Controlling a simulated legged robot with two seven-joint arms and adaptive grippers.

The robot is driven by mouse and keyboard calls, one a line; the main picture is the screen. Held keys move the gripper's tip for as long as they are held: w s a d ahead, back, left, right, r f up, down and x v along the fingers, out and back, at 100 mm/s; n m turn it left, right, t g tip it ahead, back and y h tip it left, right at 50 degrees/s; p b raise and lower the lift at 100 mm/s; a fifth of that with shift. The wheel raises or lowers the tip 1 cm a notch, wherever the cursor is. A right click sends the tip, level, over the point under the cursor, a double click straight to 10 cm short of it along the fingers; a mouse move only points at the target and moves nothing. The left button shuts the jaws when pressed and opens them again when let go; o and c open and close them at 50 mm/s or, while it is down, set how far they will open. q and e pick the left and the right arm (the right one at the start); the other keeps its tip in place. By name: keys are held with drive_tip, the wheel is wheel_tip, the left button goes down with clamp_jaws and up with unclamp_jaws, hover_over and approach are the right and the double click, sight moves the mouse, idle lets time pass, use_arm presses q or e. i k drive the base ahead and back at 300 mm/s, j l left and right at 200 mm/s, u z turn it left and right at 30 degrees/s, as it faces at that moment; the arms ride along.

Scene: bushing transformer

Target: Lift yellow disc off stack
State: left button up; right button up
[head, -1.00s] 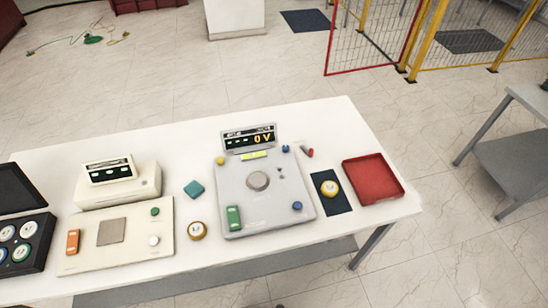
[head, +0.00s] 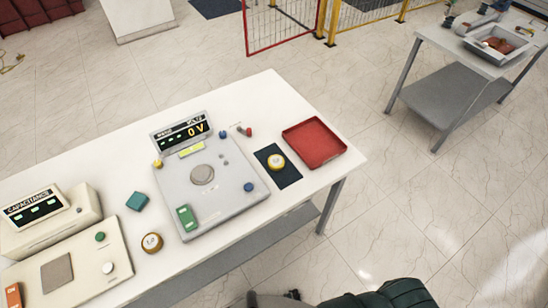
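A yellow disc with a pale top (head: 276,161) sits on a dark mat (head: 291,178) between the grey tester and the red tray. It looks thick; whether it lies on other discs cannot be told. A second round piece, brownish-yellow with a pale top (head: 152,242), lies on the white table left of the grey tester. Dark parts that look like my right gripper (head: 272,299) show at the bottom edge, cut off by the frame and well away from both discs. Its fingers are not clear. My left gripper is not in view.
The white table (head: 105,167) carries the grey tester (head: 228,190) reading 0 V, a red tray (head: 313,145), a teal block (head: 137,201) and a capacitance meter (head: 50,222). A grey side table (head: 466,57) with a bin stands at right. Open floor lies between.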

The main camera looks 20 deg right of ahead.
sight(276, 163)
drive_tip(key=z, duration=0.5)
drive_tip(key=j+z, duration=0.15)
drive_tip(key=z, duration=0.85)
drive_tip(key=k+z, duration=0.1)
drive_tip(key=z, duration=0.4)
drive_tip(key=k+j+z, duration=0.25)
drive_tip(key=k+l, duration=0.05)
drive_tip(key=l, duration=0.05)
